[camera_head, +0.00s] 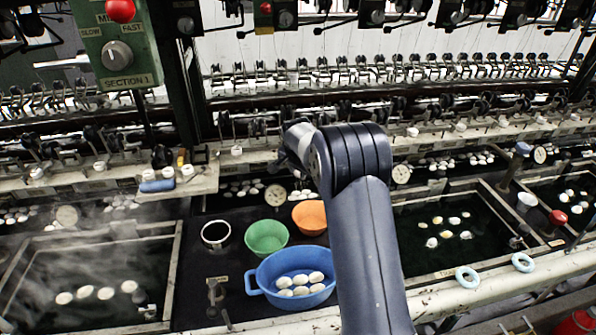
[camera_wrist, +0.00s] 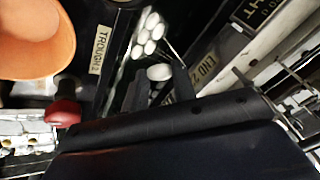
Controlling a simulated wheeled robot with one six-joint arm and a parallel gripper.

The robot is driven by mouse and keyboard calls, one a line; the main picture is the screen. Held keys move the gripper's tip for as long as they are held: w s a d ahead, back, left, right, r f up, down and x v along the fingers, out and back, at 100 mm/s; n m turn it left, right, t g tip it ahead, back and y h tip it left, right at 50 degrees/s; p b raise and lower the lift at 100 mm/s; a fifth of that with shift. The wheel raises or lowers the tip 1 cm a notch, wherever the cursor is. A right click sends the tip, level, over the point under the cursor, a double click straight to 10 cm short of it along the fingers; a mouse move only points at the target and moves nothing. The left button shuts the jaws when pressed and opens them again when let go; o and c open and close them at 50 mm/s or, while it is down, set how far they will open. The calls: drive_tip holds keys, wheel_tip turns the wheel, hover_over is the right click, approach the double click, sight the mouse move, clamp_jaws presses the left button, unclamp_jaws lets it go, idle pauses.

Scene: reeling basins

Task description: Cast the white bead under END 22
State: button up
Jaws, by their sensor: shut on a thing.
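In the wrist view my gripper (camera_wrist: 161,80) shows as two dark fingers, shut on a small white bead (camera_wrist: 160,72). A label reading "END 2" (camera_wrist: 206,69) is to the right of the bead, on a pale rail; its last digit cannot be read. The bead is apart from the label in the picture; its height over the rail cannot be told. In the head view my arm reaches to the basins' back edge, and my fingertips and the bead cannot be made out there.
An orange bowl (camera_head: 310,203), a green bowl (camera_head: 266,251) and a blue basin (camera_head: 262,298) with several white cocoons stand below my wrist. A trough label (camera_wrist: 88,49) and several white cocoons (camera_wrist: 148,32) lie near the fingers. Reeling machinery (camera_head: 420,75) lines the back.

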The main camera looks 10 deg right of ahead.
wheel_tip(320, 180, down, 7)
drive_tip(key=b, duration=0.3)
drive_tip(key=shift+r, duration=0.15)
drive_tip(key=o, duration=0.7)
drive_tip(key=b+v, duration=0.1)
drive_tip(key=v, duration=1)
